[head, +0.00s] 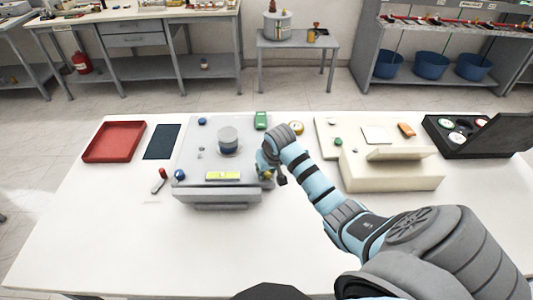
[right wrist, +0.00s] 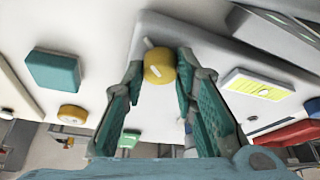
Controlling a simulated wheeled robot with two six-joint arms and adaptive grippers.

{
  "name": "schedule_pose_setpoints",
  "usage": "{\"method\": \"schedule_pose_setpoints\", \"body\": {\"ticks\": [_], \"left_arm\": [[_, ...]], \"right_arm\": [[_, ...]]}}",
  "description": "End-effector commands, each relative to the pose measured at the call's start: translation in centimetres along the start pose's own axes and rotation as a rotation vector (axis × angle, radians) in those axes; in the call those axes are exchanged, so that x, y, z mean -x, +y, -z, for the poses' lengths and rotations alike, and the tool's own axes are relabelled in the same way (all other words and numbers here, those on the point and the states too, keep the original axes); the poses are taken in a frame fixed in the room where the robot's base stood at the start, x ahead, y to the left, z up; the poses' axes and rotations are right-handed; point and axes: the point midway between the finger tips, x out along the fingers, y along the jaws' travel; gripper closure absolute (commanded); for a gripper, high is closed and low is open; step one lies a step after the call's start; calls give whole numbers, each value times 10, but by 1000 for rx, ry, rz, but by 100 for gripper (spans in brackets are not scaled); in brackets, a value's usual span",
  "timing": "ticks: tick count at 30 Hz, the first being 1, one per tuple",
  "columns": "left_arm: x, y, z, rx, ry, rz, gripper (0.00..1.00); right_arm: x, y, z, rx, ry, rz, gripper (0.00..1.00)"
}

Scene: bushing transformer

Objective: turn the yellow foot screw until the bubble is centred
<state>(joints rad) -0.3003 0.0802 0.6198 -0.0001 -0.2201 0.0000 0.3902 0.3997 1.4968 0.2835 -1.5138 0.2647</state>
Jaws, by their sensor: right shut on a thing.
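The yellow foot screw (right wrist: 159,66) is a round knob with a pale mark on its face, at the corner of the grey plate (head: 205,194). In the head view the right arm mostly hides it. My right gripper (right wrist: 160,60) is shut on it, one finger on each side; the gripper also shows in the head view (head: 270,166). The bubble level (head: 223,176) is a yellow-green strip on the plate's front edge. In the right wrist view the level (right wrist: 243,84) shows a small pale bubble (right wrist: 264,93), a little toward the right end of its window. My left gripper is not in view.
A blue knob (head: 179,174) is at the plate's front left corner. A grey cylinder (head: 228,142) stands on the plate. A green block (head: 261,120) and a round yellow-rimmed dial (head: 296,128) are behind the gripper. A cream stand (head: 390,180) is to the right.

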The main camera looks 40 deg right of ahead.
Motion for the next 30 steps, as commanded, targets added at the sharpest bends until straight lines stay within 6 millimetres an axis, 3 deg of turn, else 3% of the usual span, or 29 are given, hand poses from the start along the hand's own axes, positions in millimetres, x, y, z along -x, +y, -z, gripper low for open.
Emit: {"method": "schedule_pose_setpoints", "body": {"ticks": [12,28,29,30], "left_arm": [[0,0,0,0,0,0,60],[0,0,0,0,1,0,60],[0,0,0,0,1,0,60],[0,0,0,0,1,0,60]], "right_arm": [[1,2,2,190,4,77,100],[1,2,2,218,5,88,100],[1,2,2,217,5,88,72],[1,2,2,217,5,88,66]]}}
